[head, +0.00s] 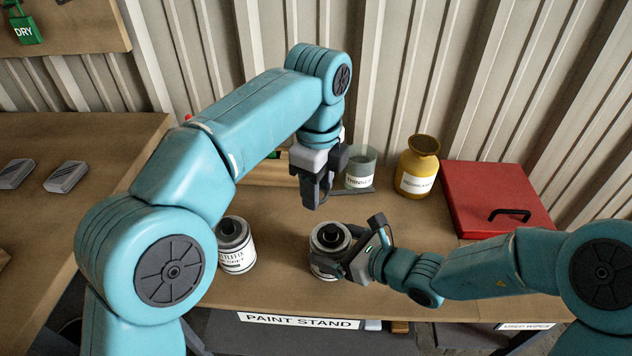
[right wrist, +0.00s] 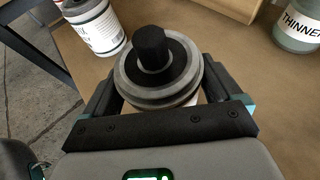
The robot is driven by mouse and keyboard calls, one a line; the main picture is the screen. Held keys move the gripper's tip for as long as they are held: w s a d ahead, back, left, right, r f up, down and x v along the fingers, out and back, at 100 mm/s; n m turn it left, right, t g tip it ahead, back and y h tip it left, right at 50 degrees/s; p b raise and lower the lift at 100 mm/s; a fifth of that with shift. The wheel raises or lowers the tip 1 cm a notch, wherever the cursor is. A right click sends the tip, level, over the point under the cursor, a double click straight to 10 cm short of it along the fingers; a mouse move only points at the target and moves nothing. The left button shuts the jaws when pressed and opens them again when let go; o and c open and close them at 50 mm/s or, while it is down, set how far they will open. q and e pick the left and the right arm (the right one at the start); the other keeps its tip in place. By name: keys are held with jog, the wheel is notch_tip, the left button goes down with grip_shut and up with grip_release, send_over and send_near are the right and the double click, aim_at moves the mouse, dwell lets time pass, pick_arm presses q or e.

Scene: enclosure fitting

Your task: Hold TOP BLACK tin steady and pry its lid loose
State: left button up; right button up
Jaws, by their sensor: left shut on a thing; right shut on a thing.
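A tin with a grey rim and a black knob on its lid (head: 330,236) stands upright near the front of the bench; its label is hidden. My right gripper (head: 336,262) is shut on this tin, one finger on each side. In the right wrist view the lid (right wrist: 180,82) looks seated, with the fingers below the rim. My left gripper (head: 318,196) is above and slightly behind the tin, pointing down and apart from it. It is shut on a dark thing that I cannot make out.
A second white-labelled tin (head: 237,255) stands to the left. Behind are a thinner jar (head: 361,168), a yellow bottle (head: 417,170) and a red box (head: 490,190). The bench front edge, labelled PAINT STAND (head: 298,321), is close to the tins.

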pick_arm(q)
jog(key=s+a+f+n, duration=0.4)
jog(key=s+a+f, duration=0.3)
jog(key=s+a, duration=0.4)
jog(key=shift+w+d+f, duration=0.15)
jog(key=shift+w+f, duration=0.2)
jog(key=shift+f, duration=0.4)
jog(key=shift+w+d+f, duration=0.2)
jog(key=shift+w+f, duration=0.15)
jog(key=shift+f, duration=0.4)
jog(key=shift+w+d+f, duration=0.15)
jog(key=shift+w+f, duration=0.2)
jog(key=shift+f, duration=0.4)
jog(key=shift+w+d, duration=0.35)
jog(key=shift+d, duration=0.25)
jog(key=shift+f, duration=1)
dwell(0.5)
jog(key=shift+w+d+f, duration=0.15)
jog(key=shift+d+f, duration=0.05)
jog(key=shift+f, duration=0.5)
dwell(1.0)
jog(key=shift+r, duration=0.15)
jog(key=shift+r, duration=0.5)
